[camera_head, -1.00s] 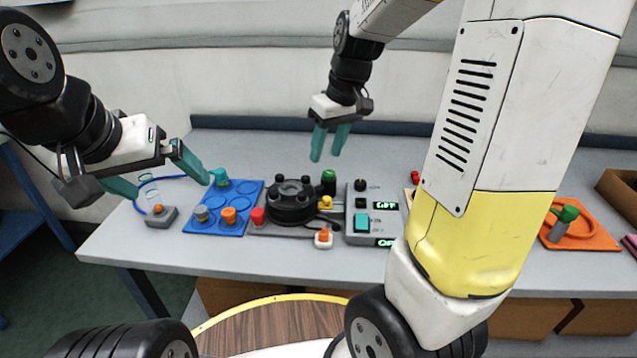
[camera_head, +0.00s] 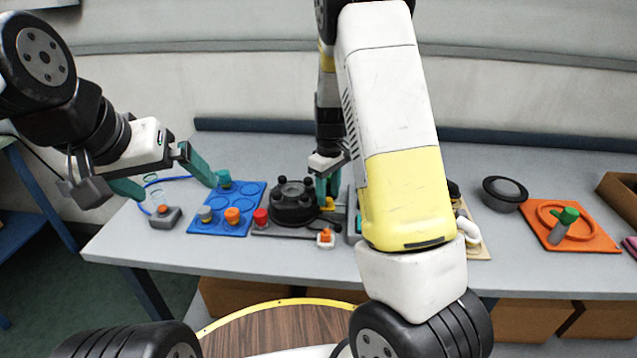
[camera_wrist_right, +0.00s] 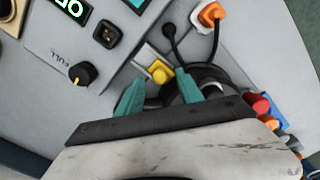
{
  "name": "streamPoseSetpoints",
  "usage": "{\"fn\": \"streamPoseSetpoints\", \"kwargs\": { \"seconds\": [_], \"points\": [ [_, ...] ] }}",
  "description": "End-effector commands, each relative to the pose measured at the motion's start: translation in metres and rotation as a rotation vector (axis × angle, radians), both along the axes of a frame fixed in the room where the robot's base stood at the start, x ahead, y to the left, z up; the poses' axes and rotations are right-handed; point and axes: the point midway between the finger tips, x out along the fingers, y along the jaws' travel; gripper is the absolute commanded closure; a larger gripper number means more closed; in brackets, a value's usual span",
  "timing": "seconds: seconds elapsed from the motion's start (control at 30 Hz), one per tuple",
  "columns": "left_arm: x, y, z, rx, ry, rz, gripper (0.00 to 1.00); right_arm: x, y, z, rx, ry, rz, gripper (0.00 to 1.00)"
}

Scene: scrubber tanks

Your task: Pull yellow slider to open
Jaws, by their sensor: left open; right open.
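The yellow slider (camera_head: 327,204) is a small yellow knob just right of the round black fixture (camera_head: 294,205) on the table. It also shows in the right wrist view (camera_wrist_right: 159,70), on a small pale base. My right gripper (camera_head: 327,187) is open and points down at the slider. In the right wrist view (camera_wrist_right: 160,84) its teal fingertips lie on either side of the yellow knob; I cannot tell whether they touch it. My left gripper (camera_head: 172,180) is open and empty at the left, above the table near the blue tray.
A blue tray (camera_head: 247,208) with several coloured pegs lies left of the fixture. A red knob (camera_head: 261,216) and an orange plug (camera_head: 325,236) are close by. My right arm hides much of the switch panel (camera_wrist_right: 70,50). An orange tray (camera_head: 598,240) lies at the right.

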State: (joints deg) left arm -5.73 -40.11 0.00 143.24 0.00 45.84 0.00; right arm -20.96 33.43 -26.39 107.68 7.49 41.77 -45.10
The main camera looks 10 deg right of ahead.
Motion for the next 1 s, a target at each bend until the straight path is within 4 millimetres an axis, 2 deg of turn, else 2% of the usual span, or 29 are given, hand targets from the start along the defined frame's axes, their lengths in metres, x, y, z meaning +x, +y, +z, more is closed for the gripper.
{"fn": "streamPoseSetpoints", "kwargs": {
  "seconds": [0.13, 0.4, 0.6, 0.63, 1.0],
  "points": [
    [0.0000, 0.0000, 0.0000, 0.000, 0.000, 0.000, 0.00, -0.0001, -0.0001, -0.0103, 0.000, 0.000, -0.001, 0.57],
    [0.0000, 0.0000, 0.0000, 0.000, 0.000, 0.000, 0.00, 0.0001, 0.0000, -0.0115, 0.001, -0.001, -0.001, 0.57],
    [0.0000, 0.0000, 0.0000, 0.000, 0.000, 0.000, 0.00, 0.0001, 0.0001, -0.0113, 0.001, -0.001, -0.001, 0.96],
    [0.0000, 0.0000, 0.0000, 0.000, 0.000, 0.000, 0.00, 0.0001, 0.0001, -0.0113, 0.001, -0.001, -0.001, 1.00],
    [0.0000, 0.0000, 0.0000, 0.000, 0.000, 0.000, 0.00, 0.0002, 0.0000, -0.0111, 0.000, -0.002, -0.001, 1.00]
  ]
}}
